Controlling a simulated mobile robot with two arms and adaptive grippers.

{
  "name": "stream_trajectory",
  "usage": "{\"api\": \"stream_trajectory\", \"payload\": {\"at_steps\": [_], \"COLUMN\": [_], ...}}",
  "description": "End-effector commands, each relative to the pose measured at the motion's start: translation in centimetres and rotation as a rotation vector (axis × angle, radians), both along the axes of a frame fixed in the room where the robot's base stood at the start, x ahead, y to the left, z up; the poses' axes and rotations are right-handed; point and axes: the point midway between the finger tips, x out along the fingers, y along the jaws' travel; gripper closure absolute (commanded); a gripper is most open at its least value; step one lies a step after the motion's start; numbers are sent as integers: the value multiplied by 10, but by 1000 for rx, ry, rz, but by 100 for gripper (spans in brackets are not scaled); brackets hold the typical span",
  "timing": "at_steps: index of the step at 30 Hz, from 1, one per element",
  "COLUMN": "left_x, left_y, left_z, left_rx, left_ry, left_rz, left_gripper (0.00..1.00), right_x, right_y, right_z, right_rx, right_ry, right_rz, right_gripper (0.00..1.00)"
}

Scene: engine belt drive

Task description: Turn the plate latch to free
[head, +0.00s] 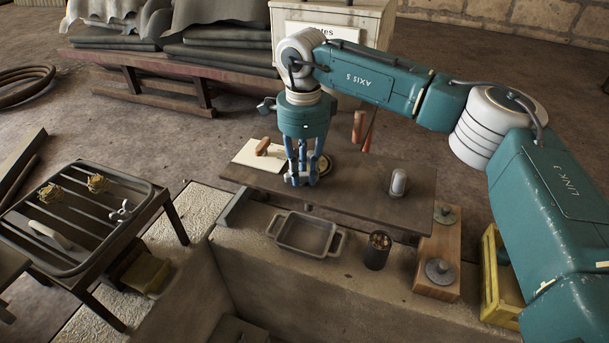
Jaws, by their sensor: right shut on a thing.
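My right gripper (303,180) points down over the dark workbench (365,190), its fingers closed together low at the bench top. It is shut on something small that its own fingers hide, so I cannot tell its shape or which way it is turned. A round disc with a pale rim (326,162) lies just behind and right of the fingers, partly covered by them. I cannot make out the plate latch clearly. My left gripper is not in view.
A white board (258,158) with a brown-handled tool (263,146) lies left of the gripper. A metal cylinder (398,182) stands to the right. In front are a two-handled tray (304,235) and a dark cup (377,250). A slatted table (85,220) stands at left.

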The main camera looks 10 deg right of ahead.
Motion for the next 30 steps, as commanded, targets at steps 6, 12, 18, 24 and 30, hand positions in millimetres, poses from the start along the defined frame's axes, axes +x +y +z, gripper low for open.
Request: {"api": "stream_trajectory", "payload": {"at_steps": [6, 12, 18, 24, 30], "left_x": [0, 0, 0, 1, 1], "left_y": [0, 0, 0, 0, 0], "left_z": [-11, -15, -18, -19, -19], "left_rx": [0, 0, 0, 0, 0], "left_ry": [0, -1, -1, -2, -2], "left_rz": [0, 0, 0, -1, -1], "left_gripper": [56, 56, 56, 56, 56], "right_x": [1, 2, 2, 2, 2], "right_y": [2, 3, 3, 3, 3], "right_z": [1, 2, 3, 4, 4], "right_rx": [3, 3, 3, 4, 4], "right_ry": [-6, -7, -8, -9, -10], "right_rz": [-185, -316, -398, -436, -445], "right_gripper": [100, 100, 100, 100, 100]}}
